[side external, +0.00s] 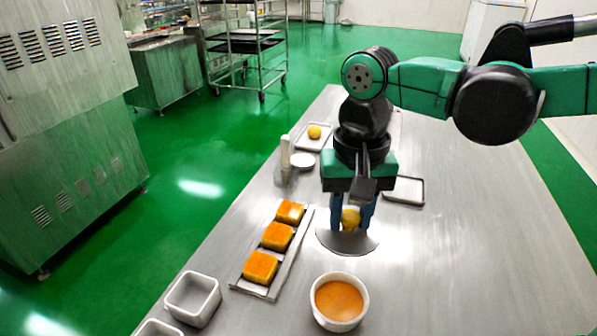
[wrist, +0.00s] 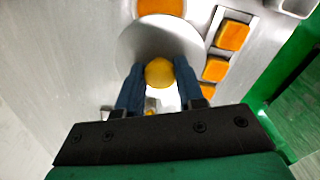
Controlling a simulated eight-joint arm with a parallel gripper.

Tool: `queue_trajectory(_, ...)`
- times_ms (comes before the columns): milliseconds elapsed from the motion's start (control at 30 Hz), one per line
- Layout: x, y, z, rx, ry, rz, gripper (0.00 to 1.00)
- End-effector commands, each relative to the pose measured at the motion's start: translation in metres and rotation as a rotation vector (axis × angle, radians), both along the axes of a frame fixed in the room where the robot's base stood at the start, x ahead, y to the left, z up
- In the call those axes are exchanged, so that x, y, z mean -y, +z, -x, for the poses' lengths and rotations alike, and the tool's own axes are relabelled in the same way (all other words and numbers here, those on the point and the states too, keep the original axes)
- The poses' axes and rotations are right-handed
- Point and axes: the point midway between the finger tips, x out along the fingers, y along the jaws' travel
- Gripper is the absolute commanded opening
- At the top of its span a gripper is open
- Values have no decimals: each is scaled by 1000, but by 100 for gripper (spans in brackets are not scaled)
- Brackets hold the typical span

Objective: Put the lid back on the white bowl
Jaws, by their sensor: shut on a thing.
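The white bowl (side external: 339,301) stands on the table in the side external view, open at the top with orange contents. It also shows at the top edge of the wrist view (wrist: 162,7). The lid is a round grey disc (side external: 347,242) with a yellow knob (side external: 350,218), just behind the bowl. My gripper (side external: 350,222) points down with its blue fingers shut on the knob. In the wrist view the knob (wrist: 159,72) sits between the fingers and the disc (wrist: 150,38) overlaps the bowl's near edge. I cannot tell how high the lid is above the table.
A tray (side external: 271,290) with orange-topped square pieces (side external: 278,236) lies left of the lid. An empty white square container (side external: 193,297) stands front left. Behind are a tray with a yellow ball (side external: 314,131), a white cylinder (side external: 285,155) and an empty tray (side external: 405,190). The table's right side is clear.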

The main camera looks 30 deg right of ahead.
Motion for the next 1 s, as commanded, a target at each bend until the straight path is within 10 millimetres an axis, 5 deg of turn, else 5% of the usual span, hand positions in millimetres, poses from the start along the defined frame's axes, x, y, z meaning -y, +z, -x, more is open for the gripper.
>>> queue_trajectory(233, -18, -28, 26, 1, 153, 1, 0)
queue_trajectory(1000, -19, -89, 26, 1, 155, 1, 0)
